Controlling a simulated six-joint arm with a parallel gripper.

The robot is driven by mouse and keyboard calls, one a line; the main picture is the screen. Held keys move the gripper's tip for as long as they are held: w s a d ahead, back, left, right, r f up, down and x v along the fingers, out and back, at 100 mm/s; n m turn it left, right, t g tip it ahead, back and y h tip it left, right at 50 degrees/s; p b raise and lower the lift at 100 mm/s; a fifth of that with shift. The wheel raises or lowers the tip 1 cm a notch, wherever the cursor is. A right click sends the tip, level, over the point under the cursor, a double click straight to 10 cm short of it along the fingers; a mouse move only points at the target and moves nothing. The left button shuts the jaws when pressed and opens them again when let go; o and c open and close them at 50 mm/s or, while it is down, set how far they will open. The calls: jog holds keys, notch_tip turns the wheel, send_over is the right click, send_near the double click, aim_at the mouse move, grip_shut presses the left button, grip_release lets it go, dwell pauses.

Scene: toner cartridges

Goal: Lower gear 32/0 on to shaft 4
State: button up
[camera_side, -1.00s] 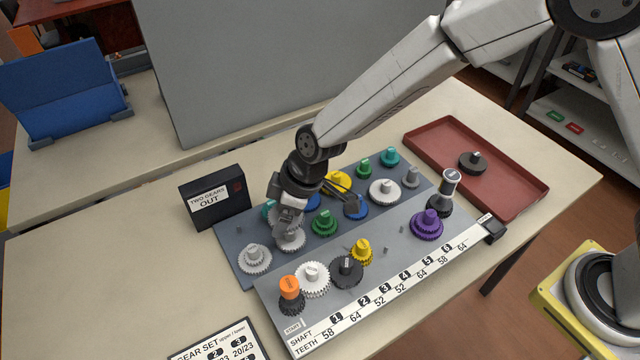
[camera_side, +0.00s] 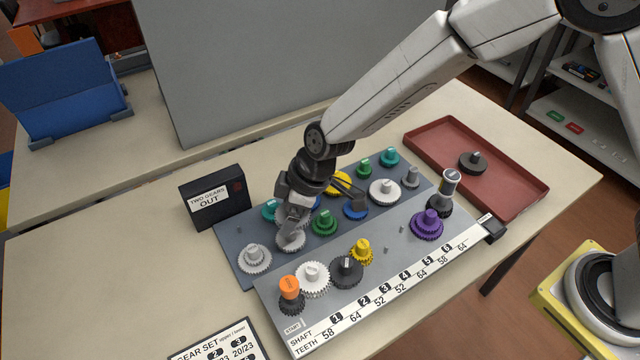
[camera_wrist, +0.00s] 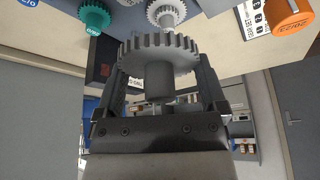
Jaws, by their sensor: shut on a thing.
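My gripper (camera_side: 292,228) is shut on a light grey gear (camera_side: 290,242) at the near left of the gear board. In the wrist view my gripper's fingers (camera_wrist: 161,75) close on the hub of this grey gear (camera_wrist: 158,50), whose toothed rim shows beyond them. I cannot read its mark, nor tell whether it rests on the board or hangs just above. The shaft row runs beside the numbered strip (camera_side: 400,280). A thin bare shaft (camera_side: 387,251) stands between the yellow gear (camera_side: 361,253) and the purple gear (camera_side: 427,226).
A white gear (camera_side: 312,278), an orange-topped gear (camera_side: 290,292) and a dark gear (camera_side: 346,272) stand nearby in the row. Green (camera_side: 324,223) and grey (camera_side: 254,260) gears flank my gripper. A black sign box (camera_side: 215,197) stands behind. A red tray (camera_side: 525,190) holds a dark gear.

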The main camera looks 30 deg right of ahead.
jog(key=s+d+n+g, duration=0.1)
jog(key=s+d+n, duration=0.25)
jog(key=d, duration=0.45)
jog(key=r+n+g, duration=0.2)
jog(key=n, duration=0.2)
send_over(378, 257)
jog(key=shift+d+f+y, duration=0.1)
jog(key=shift+d+y, duration=0.3)
jog(key=shift+d, duration=0.3)
jog(key=shift+f, duration=0.2)
jog(key=shift+f, duration=2.1)
jog(key=shift+f, duration=0.15)
jog(key=shift+f, duration=1.75)
jog(key=shift+f, duration=1.3)
